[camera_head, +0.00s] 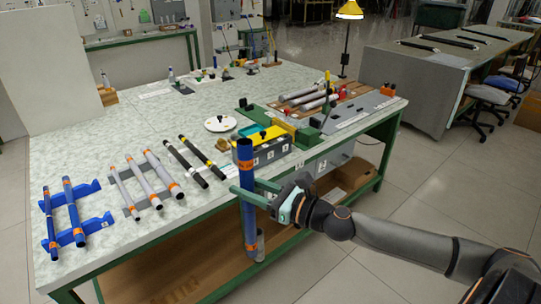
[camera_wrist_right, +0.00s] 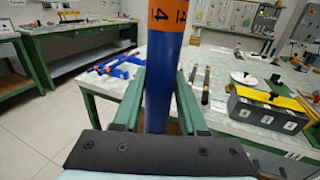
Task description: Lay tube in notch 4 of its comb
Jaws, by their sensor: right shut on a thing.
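My right gripper (camera_head: 250,188) is shut on a blue tube (camera_head: 246,215) and holds it upright at the table's front edge. The tube has orange bands; in the right wrist view the tube (camera_wrist_right: 160,75) stands between the fingers (camera_wrist_right: 157,95), and its upper band shows a 4. A blue comb (camera_head: 92,187) lies at the left of the table as two notched bars, the nearer bar (camera_head: 101,223) included. Two blue tubes with orange bands (camera_head: 71,200) lie across it, with bare comb to their right. The notch numbers cannot be read. My left gripper is not in view.
Right of the blue comb, a grey comb bears grey tubes (camera_head: 160,175), and black rods (camera_head: 186,163) lie beyond it. A grey box with a yellow lid (camera_head: 260,138) stands behind the held tube. A white plate (camera_head: 220,123) lies behind. The table's middle is largely clear.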

